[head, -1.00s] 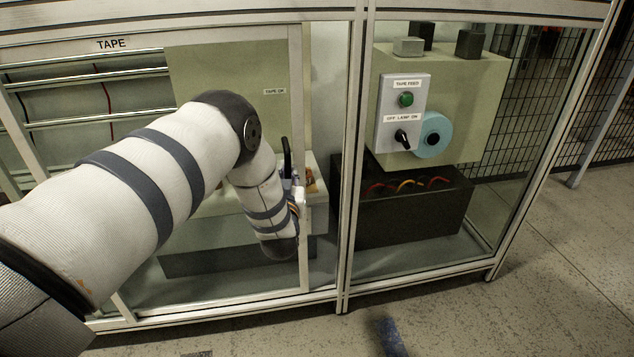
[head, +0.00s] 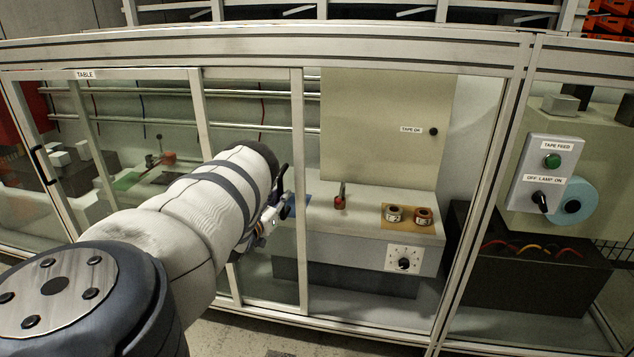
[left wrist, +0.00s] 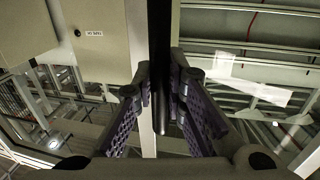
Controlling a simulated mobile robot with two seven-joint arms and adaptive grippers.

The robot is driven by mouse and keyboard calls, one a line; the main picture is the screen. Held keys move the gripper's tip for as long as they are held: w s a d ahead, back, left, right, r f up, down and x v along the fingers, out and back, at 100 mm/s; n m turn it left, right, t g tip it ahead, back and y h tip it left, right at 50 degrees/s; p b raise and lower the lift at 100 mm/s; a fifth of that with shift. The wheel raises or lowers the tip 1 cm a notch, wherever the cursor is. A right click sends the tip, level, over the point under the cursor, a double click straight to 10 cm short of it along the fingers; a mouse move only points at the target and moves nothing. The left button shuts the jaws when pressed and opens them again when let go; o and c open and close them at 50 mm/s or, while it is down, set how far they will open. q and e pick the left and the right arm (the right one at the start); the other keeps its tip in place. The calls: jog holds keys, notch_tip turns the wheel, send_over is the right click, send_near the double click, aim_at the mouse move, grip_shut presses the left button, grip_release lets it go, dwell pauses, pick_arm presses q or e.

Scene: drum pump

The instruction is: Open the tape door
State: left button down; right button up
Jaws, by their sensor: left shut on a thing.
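The tape door is a clear sliding panel in a pale metal frame; its right-hand upright (head: 298,120) stands well left of the post (head: 490,190) beside the tape feed box. A wide open gap lies between them. My left gripper (head: 268,218) is at this upright, shut on the dark vertical door handle (head: 282,176). In the left wrist view the black handle bar (left wrist: 159,60) runs down between the two fingers of the gripper (left wrist: 160,110). The arm hides part of the door's lower left. My right gripper is not in view.
Behind the gap stand a pale bench (head: 340,225) with two rolls on a tan plate (head: 385,212), a dial (head: 404,262) and a "TAPE OK" panel (head: 385,110). A "TAPE FEED" switch box (head: 545,170) is at right. A "TABLE" panel (head: 85,74) is at left.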

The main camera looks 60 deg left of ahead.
pick_arm(q)
jog(key=s+a+b, duration=0.1)
jog(key=s+a, duration=0.5)
jog(key=shift+s, duration=0.3)
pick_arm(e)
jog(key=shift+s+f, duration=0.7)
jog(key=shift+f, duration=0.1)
pick_arm(q)
jog(key=c, duration=1.6)
grip_release()
jog(key=v, duration=1.2)
